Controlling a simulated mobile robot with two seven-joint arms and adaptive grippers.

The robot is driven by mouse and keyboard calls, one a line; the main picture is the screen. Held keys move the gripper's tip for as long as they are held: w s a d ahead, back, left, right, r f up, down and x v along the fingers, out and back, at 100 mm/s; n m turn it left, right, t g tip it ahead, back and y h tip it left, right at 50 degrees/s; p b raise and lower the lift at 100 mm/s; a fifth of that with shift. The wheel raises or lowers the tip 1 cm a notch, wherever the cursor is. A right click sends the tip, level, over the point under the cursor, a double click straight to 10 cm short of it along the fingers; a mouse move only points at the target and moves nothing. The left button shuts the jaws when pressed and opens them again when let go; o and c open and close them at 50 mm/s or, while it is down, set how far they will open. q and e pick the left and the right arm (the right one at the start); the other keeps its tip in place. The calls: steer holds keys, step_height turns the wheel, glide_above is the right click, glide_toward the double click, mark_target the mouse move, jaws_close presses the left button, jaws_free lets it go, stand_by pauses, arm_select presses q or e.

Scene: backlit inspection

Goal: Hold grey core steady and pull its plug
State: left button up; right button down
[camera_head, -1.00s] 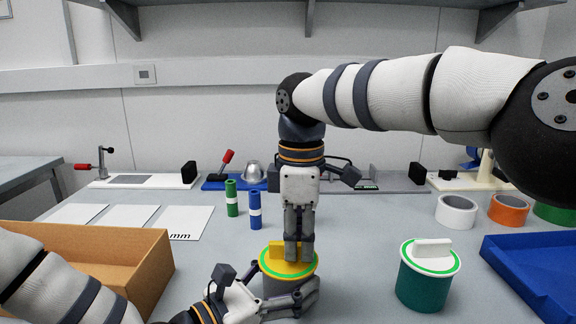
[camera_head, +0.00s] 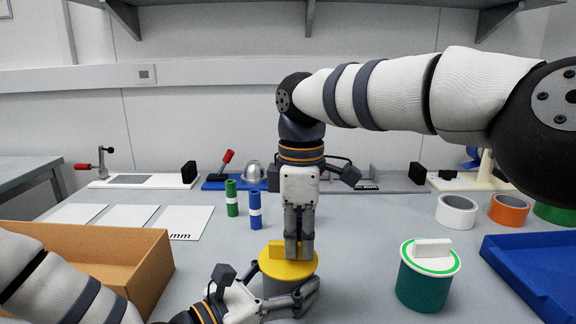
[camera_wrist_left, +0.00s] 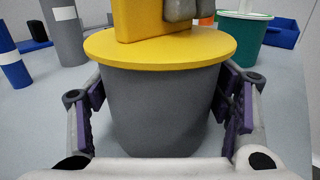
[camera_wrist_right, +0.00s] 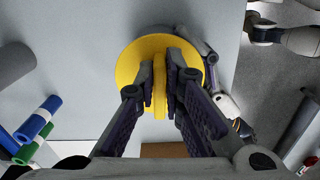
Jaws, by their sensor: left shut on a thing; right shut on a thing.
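The grey core (camera_head: 277,289) stands upright on the bench; it also fills the middle of the left wrist view (camera_wrist_left: 160,115). Its yellow plug (camera_head: 276,265) is a flat disc with a raised grip bar, resting on the core with no gap visible in the left wrist view (camera_wrist_left: 160,48). My left gripper (camera_head: 305,297) is shut around the core's sides, its fingers touching either side. My right gripper (camera_head: 298,252) points straight down from above and is shut on the plug's bar, shown between its fingers in the right wrist view (camera_wrist_right: 160,82).
A green core with a white plug (camera_head: 426,281) stands to the right, near a blue tray (camera_head: 545,265). An open cardboard box (camera_head: 155,262) is at the left. Green (camera_head: 232,198) and blue (camera_head: 255,210) rolls stand behind. Tape rolls (camera_head: 457,211) are at the back right.

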mark_target(300, 243)
arm_select(q)
steer(key=shift+s+f, duration=0.1)
steer(key=shift+f, duration=0.25)
arm_select(e)
steer(key=shift+r, duration=2.9)
arm_select(q)
steer(key=o, duration=1.3)
steer(key=shift+o, duration=0.3)
steer(key=shift+r, duration=0.1)
